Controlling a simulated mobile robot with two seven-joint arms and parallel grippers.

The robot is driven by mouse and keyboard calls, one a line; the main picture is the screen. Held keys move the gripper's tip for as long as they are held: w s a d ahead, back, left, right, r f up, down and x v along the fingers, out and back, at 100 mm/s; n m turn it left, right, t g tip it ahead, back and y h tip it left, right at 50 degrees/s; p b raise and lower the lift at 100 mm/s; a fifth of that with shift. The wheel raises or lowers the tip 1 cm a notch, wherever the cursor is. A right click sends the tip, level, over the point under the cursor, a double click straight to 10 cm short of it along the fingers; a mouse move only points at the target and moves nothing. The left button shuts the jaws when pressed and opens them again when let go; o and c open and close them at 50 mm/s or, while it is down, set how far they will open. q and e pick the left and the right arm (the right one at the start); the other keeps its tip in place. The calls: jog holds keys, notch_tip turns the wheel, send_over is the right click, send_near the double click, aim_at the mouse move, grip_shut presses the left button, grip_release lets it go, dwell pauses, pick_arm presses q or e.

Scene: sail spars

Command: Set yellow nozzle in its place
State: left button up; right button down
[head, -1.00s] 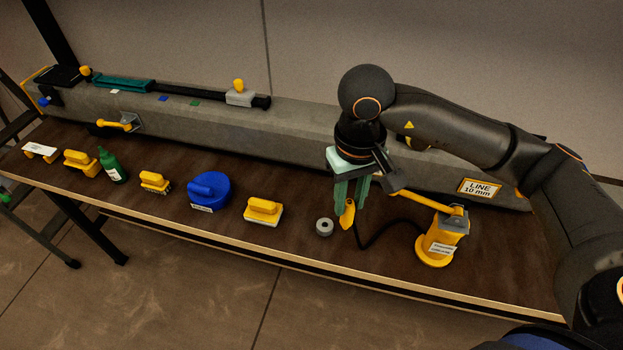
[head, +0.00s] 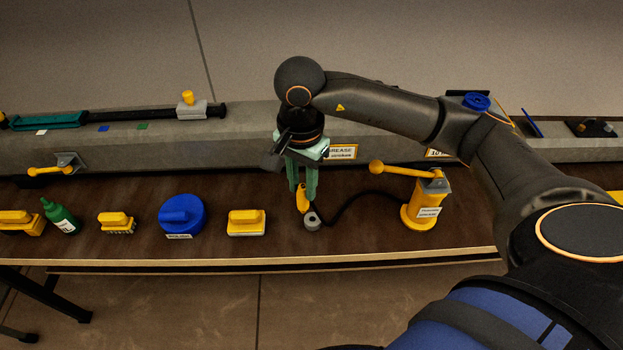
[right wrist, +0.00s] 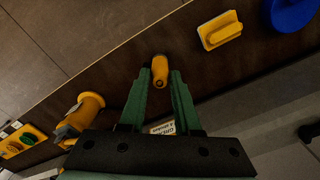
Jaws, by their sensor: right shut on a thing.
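The yellow nozzle (head: 303,199) hangs upright between the fingertips of my right gripper (head: 304,188), which is shut on it. It also shows between the fingertips in the right wrist view (right wrist: 160,69). A small grey ring-shaped holder (head: 312,221) stands on the table. In the head view the nozzle is just behind it and slightly to its left; I cannot tell whether they touch. The holder cannot be made out in the right wrist view. A black hose (head: 352,199) runs from near the nozzle to the yellow grease pump (head: 420,208). My left gripper is not in view.
A green bottle (head: 61,217) is farther left. The long grey spar (head: 240,135) lies behind. The pump's yellow lever (head: 400,170) points left. The table's front edge (head: 270,260) is close.

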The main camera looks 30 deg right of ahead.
jog(key=d+f+m, duration=0.1)
jog(key=m, duration=0.4)
jog(key=w+d+f+m, duration=0.1)
jog(key=m, duration=0.4)
jog(key=w+d+f+m, duration=0.1)
jog(key=m, duration=0.4)
jog(key=shift+d+f+b, duration=0.15)
jog(key=shift+d+b, duration=0.15)
jog(key=shift+w, duration=0.1)
notch_tip(320, 180, down, 4)
jog(key=b, duration=0.4)
jog(key=shift+f, duration=0.2)
jog(key=shift+b, duration=0.3)
